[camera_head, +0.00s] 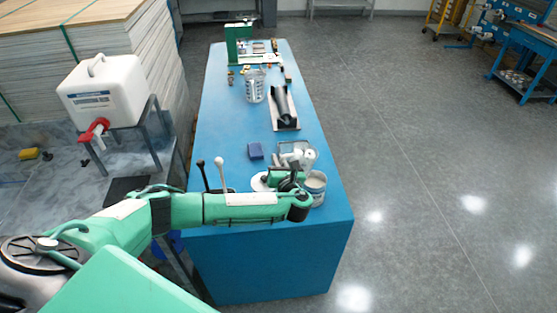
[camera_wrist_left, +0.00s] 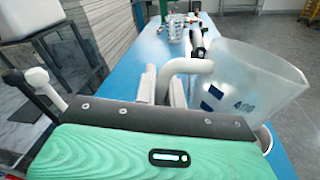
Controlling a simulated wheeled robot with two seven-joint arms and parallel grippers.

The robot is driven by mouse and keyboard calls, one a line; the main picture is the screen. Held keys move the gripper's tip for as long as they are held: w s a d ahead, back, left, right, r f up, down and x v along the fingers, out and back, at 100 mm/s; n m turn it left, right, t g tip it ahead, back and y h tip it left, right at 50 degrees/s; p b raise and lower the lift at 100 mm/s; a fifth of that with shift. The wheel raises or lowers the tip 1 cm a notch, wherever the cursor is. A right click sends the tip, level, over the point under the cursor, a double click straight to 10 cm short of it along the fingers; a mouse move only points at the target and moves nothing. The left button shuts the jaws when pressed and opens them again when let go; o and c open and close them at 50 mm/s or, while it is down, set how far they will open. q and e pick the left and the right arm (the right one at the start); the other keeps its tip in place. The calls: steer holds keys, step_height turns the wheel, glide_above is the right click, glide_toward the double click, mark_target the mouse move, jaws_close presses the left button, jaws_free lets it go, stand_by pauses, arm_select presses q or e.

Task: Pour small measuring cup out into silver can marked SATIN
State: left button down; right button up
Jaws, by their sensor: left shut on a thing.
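The small measuring cup (camera_head: 310,150) is translucent. In the left wrist view its body (camera_wrist_left: 245,75), with dark blue markings, leans to the right. My left gripper (camera_wrist_left: 163,88) is shut on the cup's pale handle. In the head view, my left gripper (camera_head: 290,175) is at the near end of the blue table, partly covering the cup's surroundings. A can (camera_head: 316,190) with a pale label stands just right of and below the gripper; its label text is unreadable. Its rim shows at the lower right of the left wrist view (camera_wrist_left: 267,139), below the cup. The cup's contents cannot be made out. My right gripper is out of view.
A white jug (camera_head: 105,90) with a red tap stands left. Two levers (camera_head: 219,170) rise near my forearm.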

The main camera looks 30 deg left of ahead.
arm_select(q)
steer(key=shift+r+p, duration=0.55)
steer(key=shift+r, duration=2.5)
steer(key=shift+f, duration=0.1)
